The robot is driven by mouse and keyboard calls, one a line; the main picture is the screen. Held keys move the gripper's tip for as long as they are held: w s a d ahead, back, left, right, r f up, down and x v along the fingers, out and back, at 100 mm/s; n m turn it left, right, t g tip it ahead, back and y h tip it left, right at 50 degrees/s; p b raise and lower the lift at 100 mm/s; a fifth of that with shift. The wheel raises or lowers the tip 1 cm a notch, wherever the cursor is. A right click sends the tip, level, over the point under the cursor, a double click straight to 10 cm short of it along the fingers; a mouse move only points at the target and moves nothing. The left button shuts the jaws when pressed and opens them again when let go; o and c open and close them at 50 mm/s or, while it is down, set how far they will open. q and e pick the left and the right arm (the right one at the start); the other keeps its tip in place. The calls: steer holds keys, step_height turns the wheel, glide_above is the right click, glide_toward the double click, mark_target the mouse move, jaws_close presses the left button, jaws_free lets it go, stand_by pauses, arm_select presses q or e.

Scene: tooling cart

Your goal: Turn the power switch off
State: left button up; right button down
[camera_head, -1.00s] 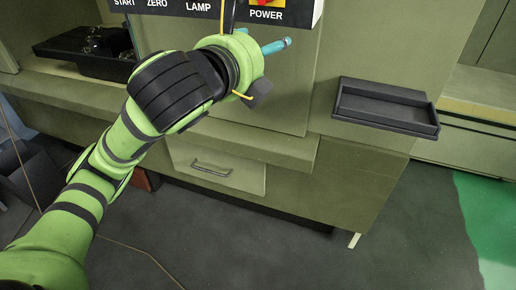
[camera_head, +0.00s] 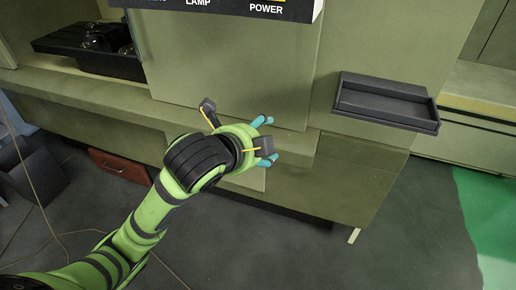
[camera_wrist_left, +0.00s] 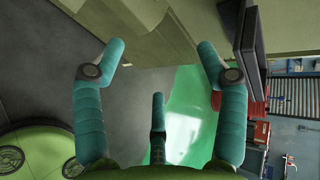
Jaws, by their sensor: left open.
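The POWER label (camera_head: 266,9) shows at the top edge of the head view, on the dark control panel (camera_head: 225,8). The power switch itself is cut off above that edge. My left gripper (camera_head: 265,141) is below the panel, in front of the green cabinet, well apart from the label. Its teal fingers are spread and empty. In the left wrist view the left gripper (camera_wrist_left: 160,72) shows three open fingers with nothing between them. My right gripper is in neither view.
A small black tray (camera_head: 385,104) juts from the cabinet to the right of my gripper. A black bin with dark parts (camera_head: 90,50) stands on the ledge at the upper left. A drawer front and grey floor (camera_head: 300,255) lie below.

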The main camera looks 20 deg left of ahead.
arm_select(q)
steer(key=shift+s+f+n, duration=0.2)
steer(key=shift+f+n, duration=0.15)
steer(key=shift+f, duration=0.2)
steer(key=shift+s+f+n, duration=0.15)
steer(key=shift+f+n, duration=0.2)
steer(key=shift+f, duration=0.2)
